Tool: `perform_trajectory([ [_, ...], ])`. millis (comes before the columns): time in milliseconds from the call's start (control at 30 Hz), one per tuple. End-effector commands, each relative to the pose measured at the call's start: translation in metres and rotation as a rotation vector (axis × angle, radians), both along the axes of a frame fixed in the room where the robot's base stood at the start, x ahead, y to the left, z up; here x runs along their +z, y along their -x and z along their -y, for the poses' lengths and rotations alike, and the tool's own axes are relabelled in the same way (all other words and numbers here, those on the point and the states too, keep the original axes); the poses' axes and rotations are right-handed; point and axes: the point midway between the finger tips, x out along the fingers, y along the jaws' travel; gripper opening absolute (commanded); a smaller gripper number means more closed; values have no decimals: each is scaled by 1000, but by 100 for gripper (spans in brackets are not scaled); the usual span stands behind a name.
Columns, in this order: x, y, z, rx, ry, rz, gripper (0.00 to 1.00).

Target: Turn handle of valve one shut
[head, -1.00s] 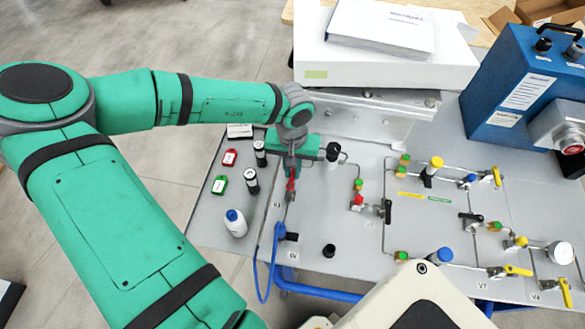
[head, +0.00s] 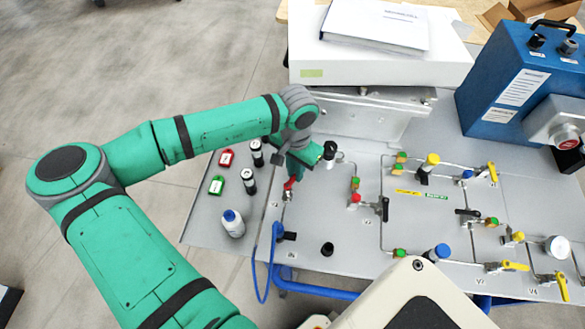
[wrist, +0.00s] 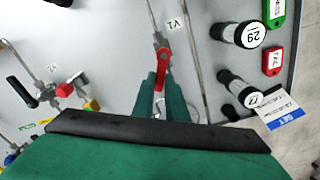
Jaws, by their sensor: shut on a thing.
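Valve one has a red lever handle (wrist: 163,68) beside the label V1 (wrist: 172,24) in the wrist view. The handle lies roughly in line with the thin metal pipe (wrist: 152,22). My gripper (wrist: 160,88) is shut on the free end of the handle, with its fingers hiding that end. In the head view the red handle (head: 289,184) shows just below my gripper (head: 293,176), at the left part of the grey panel (head: 345,225). Part of the valve is small and hard to make out there.
Vials 29 (wrist: 238,34) and 27 (wrist: 240,89) stand close by, with red (head: 226,158) and green (head: 217,185) tags. A black-capped post (head: 330,150) is right of my gripper. A blue hose (head: 272,252) hangs at the front.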

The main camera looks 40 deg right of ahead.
Motion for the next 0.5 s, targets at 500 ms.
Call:
perform_trajectory([
  [500,0,18,-1,-488,1,0,0],
])
